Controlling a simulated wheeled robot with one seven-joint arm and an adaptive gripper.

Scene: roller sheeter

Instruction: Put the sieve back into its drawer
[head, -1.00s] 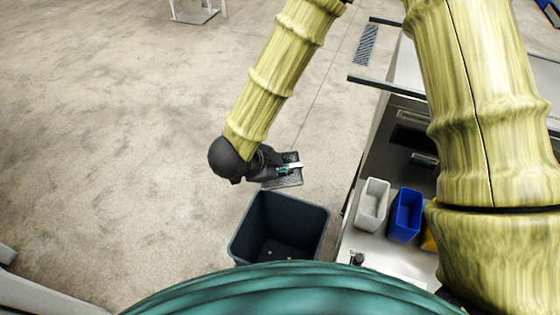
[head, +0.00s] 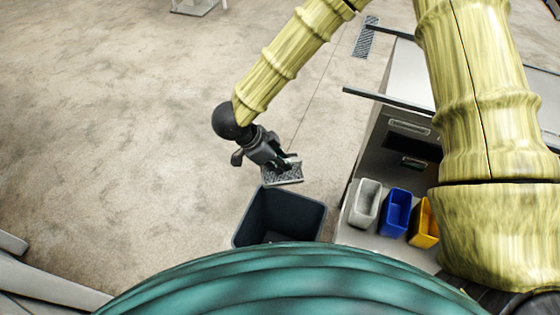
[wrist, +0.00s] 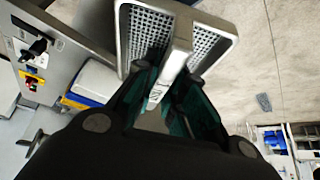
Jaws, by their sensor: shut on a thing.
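The sieve (head: 284,177) is a grey metal frame with a perforated mesh and a bar across its middle. In the wrist view, the sieve (wrist: 212,46) fills the top centre. My gripper (wrist: 168,88) is shut on the sieve's middle bar. In the head view, my gripper (head: 283,166) holds the sieve above the floor, just behind the dark bin's far rim. A dark slot (head: 410,143) shows in the grey machine at the right; I cannot tell if it is the sieve's drawer. My own arm hides part of the machine.
A dark open bin (head: 250,217) stands on the floor just in front of my gripper. White (head: 365,205), blue (head: 396,213) and yellow (head: 423,222) small bins stand beside the machine (head: 375,165). A bar (head: 385,100) sticks out from it.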

